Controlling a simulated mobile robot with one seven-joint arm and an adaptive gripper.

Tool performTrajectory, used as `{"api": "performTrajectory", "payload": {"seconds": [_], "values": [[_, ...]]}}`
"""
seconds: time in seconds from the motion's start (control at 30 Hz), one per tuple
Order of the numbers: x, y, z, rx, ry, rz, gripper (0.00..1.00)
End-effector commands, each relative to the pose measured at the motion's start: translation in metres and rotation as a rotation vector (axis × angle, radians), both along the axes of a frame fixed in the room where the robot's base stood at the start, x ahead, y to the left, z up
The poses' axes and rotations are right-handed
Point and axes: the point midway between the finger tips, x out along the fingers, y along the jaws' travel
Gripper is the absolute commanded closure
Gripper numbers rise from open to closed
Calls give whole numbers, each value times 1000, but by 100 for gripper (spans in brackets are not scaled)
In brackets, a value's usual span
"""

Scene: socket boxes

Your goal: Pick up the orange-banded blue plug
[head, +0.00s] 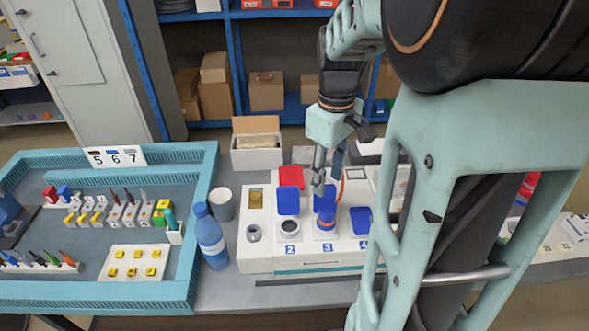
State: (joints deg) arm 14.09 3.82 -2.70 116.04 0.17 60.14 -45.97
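The orange-banded blue plug (326,219) stands upright at the position marked 3 on the white socket box (262,262). Its orange band shows near its lower part. My gripper (318,190) points down just above and slightly left of the plug's top. The fingers are seen nearly edge-on, so their opening is unclear, and I cannot tell whether they touch the plug. A raised blue lid (288,201) stands behind the dark round socket marked 2. Another blue lid (361,219) is at the position marked 4, partly hidden by my arm.
A blue bottle (210,240) and a grey cup (222,203) stand left of the socket box. A raised red lid (291,177) is at its back. A teal-rimmed tray (205,185) with small parts lies at left. An open carton (257,150) stands behind. My arm blocks the right side.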

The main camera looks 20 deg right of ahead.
Motion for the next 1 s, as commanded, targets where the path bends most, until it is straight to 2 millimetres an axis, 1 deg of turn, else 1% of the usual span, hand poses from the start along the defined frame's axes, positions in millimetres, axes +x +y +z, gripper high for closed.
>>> {"api": "performTrajectory", "payload": {"seconds": [0.03,0.13,0.2,0.43,0.57,0.7,0.83,1.0], "values": [[-2,0,-10,2,5,0,62],[-2,1,-26,2,6,-1,62],[-2,1,-35,2,3,-1,62],[-5,0,-52,2,3,-3,62],[-12,-1,-71,3,6,-4,62],[-11,-1,-89,3,4,-2,62],[-11,-1,-95,1,0,-2,62],[-11,-1,-95,1,0,-2,62]]}}
